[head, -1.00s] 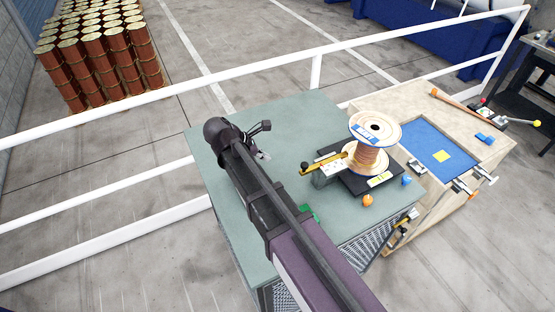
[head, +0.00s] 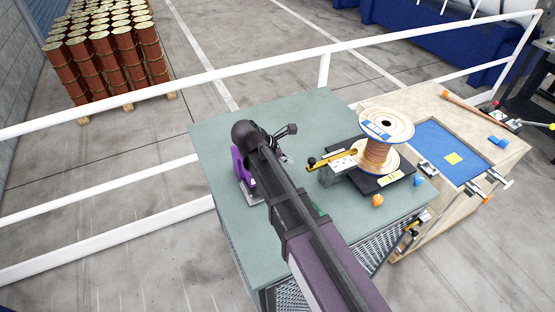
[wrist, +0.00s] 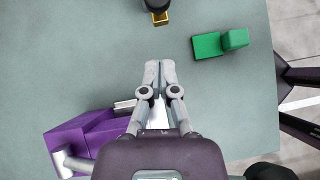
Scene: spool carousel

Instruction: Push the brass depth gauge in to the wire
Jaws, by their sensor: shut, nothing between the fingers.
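The brass depth gauge (head: 340,158) is a flat brass bar with a dark knob at its left end. It lies in a pale block beside the wire spool, its left end sticking out. The copper-coloured wire (head: 377,153) is wound between the flanges of the spool (head: 387,122). I cannot tell whether the gauge touches the wire. In the wrist view the gauge's end (wrist: 160,18) shows at the top edge. My gripper (wrist: 158,66) is shut and empty, a short way from that end. In the head view it is mostly hidden behind my arm.
A purple object (wrist: 85,138) stands on the green-grey tabletop (head: 215,140), close to my gripper's left in the wrist view. A green block (wrist: 215,43) lies to the right there. An orange piece (head: 377,200) and a blue one (head: 418,181) are near the spool's black base (head: 385,184).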

